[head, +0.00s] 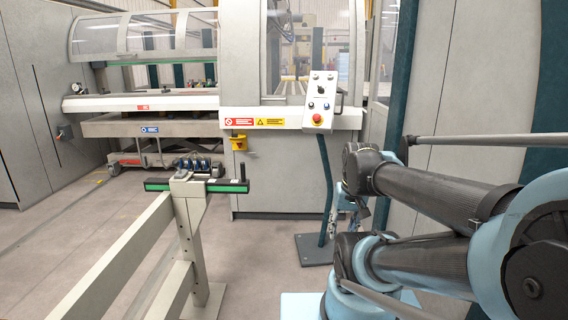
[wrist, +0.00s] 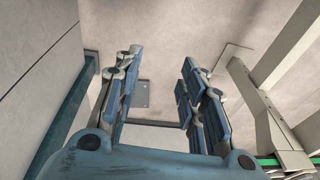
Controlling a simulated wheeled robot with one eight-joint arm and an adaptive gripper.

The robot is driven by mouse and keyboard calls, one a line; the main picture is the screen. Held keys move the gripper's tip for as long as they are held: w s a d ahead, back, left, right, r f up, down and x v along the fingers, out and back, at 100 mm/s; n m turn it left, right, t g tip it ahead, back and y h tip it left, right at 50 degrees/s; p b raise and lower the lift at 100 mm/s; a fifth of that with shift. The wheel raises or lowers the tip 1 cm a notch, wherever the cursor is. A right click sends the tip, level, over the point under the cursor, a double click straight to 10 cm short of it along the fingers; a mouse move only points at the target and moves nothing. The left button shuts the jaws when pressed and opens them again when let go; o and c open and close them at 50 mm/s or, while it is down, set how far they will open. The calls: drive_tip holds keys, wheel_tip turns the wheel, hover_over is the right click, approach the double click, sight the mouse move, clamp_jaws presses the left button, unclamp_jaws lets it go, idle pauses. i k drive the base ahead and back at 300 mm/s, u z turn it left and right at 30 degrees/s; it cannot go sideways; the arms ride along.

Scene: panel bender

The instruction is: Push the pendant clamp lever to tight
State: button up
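The pendant (head: 320,102) is a pale control box with a red button and small knobs. It stands on a dark teal post (head: 325,185) with a grey foot plate (head: 312,248). A thin dark handle (head: 341,98) shows at its right edge; I cannot tell whether this is the clamp lever. No lever position can be read. My gripper (head: 341,220) points down, low beside the post and partly hidden by my arm. In the wrist view its blue-padded fingers (wrist: 160,72) are apart, with nothing between them but floor and a bolted plate.
A beige rail stand (head: 185,220) with a green-edged black bar (head: 220,186) is left of the post. The panel bender cabinet (head: 275,170) stands behind. Floor between the stand and post is clear.

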sight(176, 163)
drive_tip(key=u, duration=1.15)
drive_tip(key=k, duration=0.9)
drive_tip(key=u, duration=0.5)
drive_tip(key=i, duration=0.8)
